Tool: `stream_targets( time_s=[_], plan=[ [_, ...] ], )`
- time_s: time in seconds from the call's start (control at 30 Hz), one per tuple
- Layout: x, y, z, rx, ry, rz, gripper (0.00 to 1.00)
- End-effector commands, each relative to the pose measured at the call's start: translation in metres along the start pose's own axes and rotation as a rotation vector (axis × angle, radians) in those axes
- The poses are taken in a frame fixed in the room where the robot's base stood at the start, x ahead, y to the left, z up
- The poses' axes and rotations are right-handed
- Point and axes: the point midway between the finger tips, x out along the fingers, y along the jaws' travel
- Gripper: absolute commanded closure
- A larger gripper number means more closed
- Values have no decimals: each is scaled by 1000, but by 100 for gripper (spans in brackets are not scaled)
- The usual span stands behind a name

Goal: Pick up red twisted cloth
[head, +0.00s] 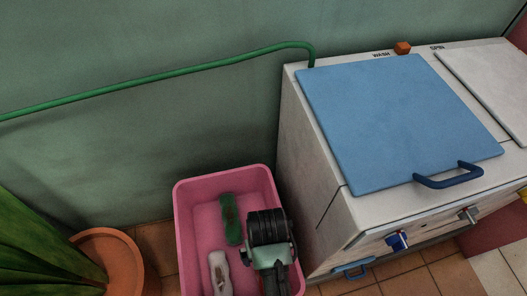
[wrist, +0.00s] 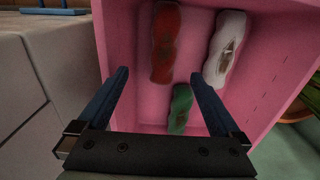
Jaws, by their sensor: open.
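The red twisted cloth (wrist: 165,42) lies in the pink tub, at the upper middle of the wrist view. In the head view my arm hides it. My gripper (wrist: 160,78) is open and empty above the tub, its two dark blue fingers pointing down into it. The red cloth shows between and beyond the fingertips, apart from them. A white twisted cloth (wrist: 226,46) lies to its right and a green twisted cloth (wrist: 180,108) lies nearer, between the fingers. In the head view the green cloth (head: 230,218) and white cloth (head: 220,274) lie left of my gripper.
The pink tub (head: 183,232) has raised walls. A washing machine (head: 312,160) with a blue lid (head: 395,120) stands close on its right. A potted plant (head: 112,252) stands on its left. A green hose (head: 160,76) runs along the wall behind.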

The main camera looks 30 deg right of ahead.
Motion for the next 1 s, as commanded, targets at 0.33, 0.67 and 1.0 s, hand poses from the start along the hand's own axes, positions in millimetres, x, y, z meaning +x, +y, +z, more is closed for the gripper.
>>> stream_targets(
  time_s=[0.33, 0.67, 1.0],
  plan=[
    [63, 0, 1, 0, -3, 0, 0],
    [85, -2, 3, 0, -1, 0, 0],
    [128, -8, 8, 0, -1, 0, 0]
  ],
)
